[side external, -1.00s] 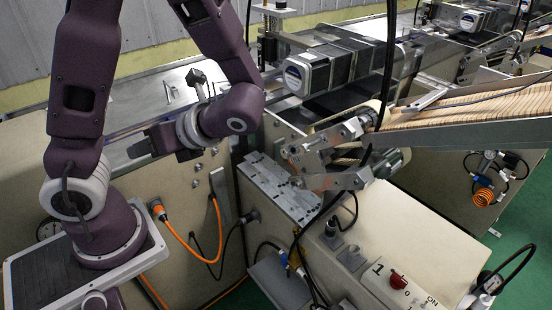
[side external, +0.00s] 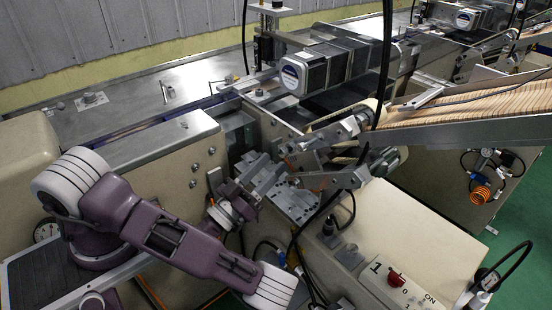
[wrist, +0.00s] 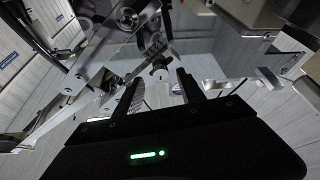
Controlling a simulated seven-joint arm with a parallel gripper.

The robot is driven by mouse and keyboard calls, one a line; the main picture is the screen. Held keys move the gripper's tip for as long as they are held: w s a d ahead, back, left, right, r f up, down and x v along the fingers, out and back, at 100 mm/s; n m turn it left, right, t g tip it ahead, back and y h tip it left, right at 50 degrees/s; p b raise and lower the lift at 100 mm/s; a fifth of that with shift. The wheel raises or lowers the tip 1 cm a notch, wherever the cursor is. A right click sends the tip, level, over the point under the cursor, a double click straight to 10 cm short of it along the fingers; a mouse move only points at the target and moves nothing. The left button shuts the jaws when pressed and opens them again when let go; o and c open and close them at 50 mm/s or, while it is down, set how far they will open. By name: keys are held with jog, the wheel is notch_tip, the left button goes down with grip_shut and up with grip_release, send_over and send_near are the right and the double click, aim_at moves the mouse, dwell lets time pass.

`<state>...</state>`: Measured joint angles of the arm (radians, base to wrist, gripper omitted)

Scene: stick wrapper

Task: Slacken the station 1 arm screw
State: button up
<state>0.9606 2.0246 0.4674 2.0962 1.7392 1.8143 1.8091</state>
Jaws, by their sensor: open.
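Station 1's metal arms (side external: 345,132) reach out beside the wooden stick chute in the side external view. In the wrist view, an arm plate (wrist: 88,82) runs diagonally at left. A small round knob-like screw (wrist: 159,71) shows just beyond the fingertips; I cannot tell for certain that it is the arm screw. My gripper (side external: 272,172) is over the flat metal bracket, just left of the arms. In the wrist view my gripper (wrist: 157,78) is open, with its two fingers apart and the screw lined up between their tips, apparently not touched. The gap holds nothing.
A chute of wooden sticks (side external: 470,105) slopes in from the right. A black cable (side external: 388,60) hangs in front of the arms. The control box (side external: 400,230) carries a "1" and a red switch (side external: 397,281). The grey motor (side external: 318,70) stands behind.

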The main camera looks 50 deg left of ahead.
aim_at(281, 154)
jog(key=shift+x, duration=1.45)
grip_shut()
jog(key=shift+n+y, duration=0.4)
jog(key=shift+n, duration=0.1)
jog(key=n+y, duration=0.1)
jog(key=n, duration=0.3)
jog(key=shift+d+r+g+y, duration=0.1)
jog(key=shift+g+y, duration=0.3)
jog(key=n+y, duration=0.1)
jog(key=n, duration=0.1)
jog(key=n+g+y, duration=0.1)
jog(key=n, duration=0.2)
jog(key=shift+d+g, duration=0.1)
jog(key=shift+g, duration=0.2)
jog(key=n+g, duration=0.1)
jog(key=n, duration=0.4)
jog(key=n+g, duration=0.1)
jog(key=n, duration=0.1)
jog(key=shift+d+r+g+y, duration=0.1)
jog(key=shift+r+g+y, duration=0.2)
jog(key=shift+y, duration=0.1)
jog(key=shift+n, duration=0.4)
